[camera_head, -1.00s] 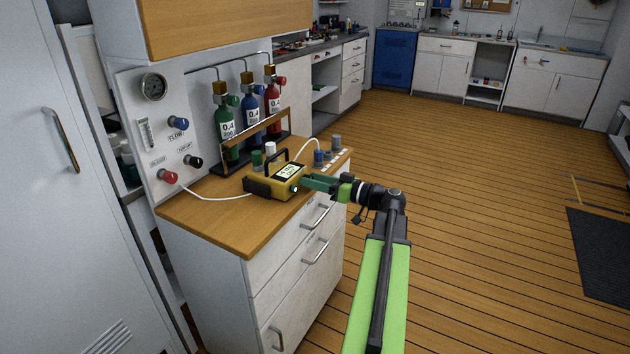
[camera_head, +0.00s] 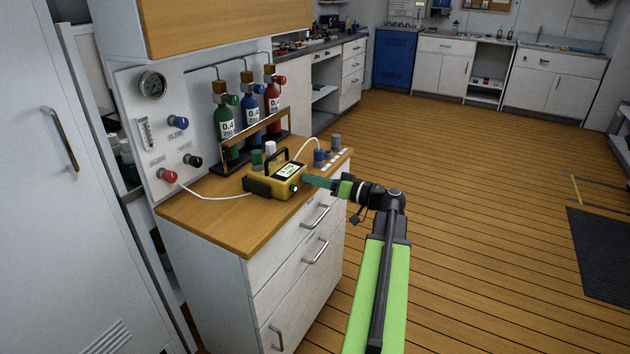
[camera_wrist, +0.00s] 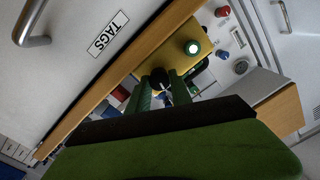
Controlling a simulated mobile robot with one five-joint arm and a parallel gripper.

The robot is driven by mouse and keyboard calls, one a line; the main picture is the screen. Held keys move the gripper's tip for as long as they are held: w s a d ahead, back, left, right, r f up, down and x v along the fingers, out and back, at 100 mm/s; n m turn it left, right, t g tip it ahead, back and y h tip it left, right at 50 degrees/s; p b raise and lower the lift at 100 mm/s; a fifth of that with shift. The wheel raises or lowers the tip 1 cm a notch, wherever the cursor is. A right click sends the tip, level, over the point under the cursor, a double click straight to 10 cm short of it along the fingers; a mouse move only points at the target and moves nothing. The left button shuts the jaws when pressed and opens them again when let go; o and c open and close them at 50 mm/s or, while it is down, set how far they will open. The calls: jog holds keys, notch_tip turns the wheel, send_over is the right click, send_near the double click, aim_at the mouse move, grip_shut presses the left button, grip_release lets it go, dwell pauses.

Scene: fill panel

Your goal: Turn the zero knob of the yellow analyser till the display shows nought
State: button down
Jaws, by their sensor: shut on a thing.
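The yellow analyser (camera_head: 262,182) stands on the wooden worktop, with a black carrying handle and a small pale display (camera_head: 289,171) on top. Its digits are too small to read. A green-lit round part (camera_head: 294,189) is on its front; it also shows in the wrist view (camera_wrist: 193,48). My gripper (camera_head: 306,181) reaches in from the right to the analyser's end face. In the wrist view the black zero knob (camera_wrist: 158,76) sits between the green fingertips, which are shut on it. The knob is hidden in the head view.
Green, blue and red gas bottles (camera_head: 252,119) stand in a rack behind the analyser. A white hose (camera_head: 215,196) runs from the wall panel (camera_head: 147,125) to it. Small jars (camera_head: 319,157) stand at the worktop's right.

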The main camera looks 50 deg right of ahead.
jog(key=shift+m, duration=0.8)
jog(key=c, duration=1.2)
grip_release()
jog(key=shift+o, duration=0.2)
jog(key=v, duration=1.7)
jog(key=shift+s, duration=0.2)
jog(key=shift+d+f, duration=0.1)
